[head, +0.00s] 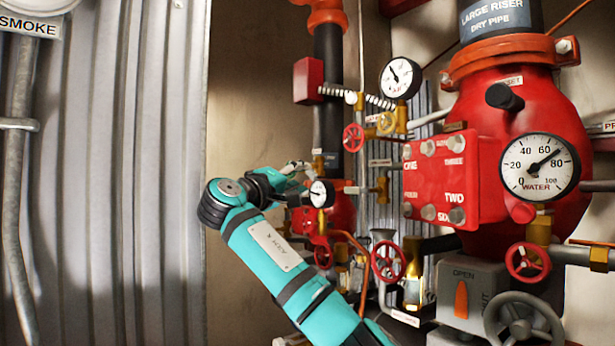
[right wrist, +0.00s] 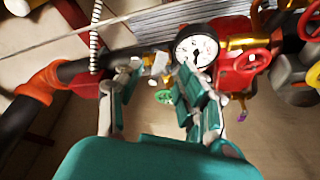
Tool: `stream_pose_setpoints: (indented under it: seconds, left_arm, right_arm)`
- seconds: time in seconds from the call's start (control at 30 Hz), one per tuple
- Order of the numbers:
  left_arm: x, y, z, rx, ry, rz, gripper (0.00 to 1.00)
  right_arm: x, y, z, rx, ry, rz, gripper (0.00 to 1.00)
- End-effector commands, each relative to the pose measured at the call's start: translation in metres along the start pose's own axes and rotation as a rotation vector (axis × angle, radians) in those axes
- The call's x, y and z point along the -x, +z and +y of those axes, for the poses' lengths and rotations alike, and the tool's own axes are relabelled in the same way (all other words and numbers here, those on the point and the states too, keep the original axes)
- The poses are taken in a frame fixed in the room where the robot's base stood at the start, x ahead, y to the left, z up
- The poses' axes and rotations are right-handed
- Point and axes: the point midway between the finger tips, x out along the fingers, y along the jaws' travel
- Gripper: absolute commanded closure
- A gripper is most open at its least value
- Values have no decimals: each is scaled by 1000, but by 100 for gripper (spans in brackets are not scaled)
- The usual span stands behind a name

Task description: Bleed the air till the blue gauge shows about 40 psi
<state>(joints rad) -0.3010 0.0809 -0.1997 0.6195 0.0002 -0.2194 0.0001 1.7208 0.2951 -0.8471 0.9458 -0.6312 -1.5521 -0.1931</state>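My right gripper (head: 296,174) reaches up from the bottom of the head view to the piping left of the small gauge. In the right wrist view my right gripper (right wrist: 160,78) has its fingers apart, with a small pale fitting (right wrist: 159,63) seen between or beyond them; I cannot tell if they touch it. The small white gauge (head: 320,193) has a dark rim; its reading is too small to read. A white gauge (right wrist: 196,48) shows beside the right finger in the wrist view. No gauge looks clearly blue. My left gripper is out of view.
The AIR gauge (head: 400,77) and the WATER gauge (head: 540,167), reading about 70, are on the right. Red handwheels (head: 388,261), (head: 528,262) and the red riser valve body (head: 500,110) crowd that side. The corrugated wall (head: 140,170) at left has free room before it.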

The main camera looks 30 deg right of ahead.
Motion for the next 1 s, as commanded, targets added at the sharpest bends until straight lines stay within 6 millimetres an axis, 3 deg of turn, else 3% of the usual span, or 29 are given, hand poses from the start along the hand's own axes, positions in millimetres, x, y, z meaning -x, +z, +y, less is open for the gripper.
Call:
stream_pose_setpoints:
  seconds: [0.2,0.4,1.0]
  left_arm:
    - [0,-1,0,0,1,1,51]
    - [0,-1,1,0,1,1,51]
    - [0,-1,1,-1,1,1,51]
  right_arm:
    - [47,-1,-1,-1,-2,5,62]
    - [70,0,-1,0,-2,2,62]
    - [75,0,0,0,0,0,62]
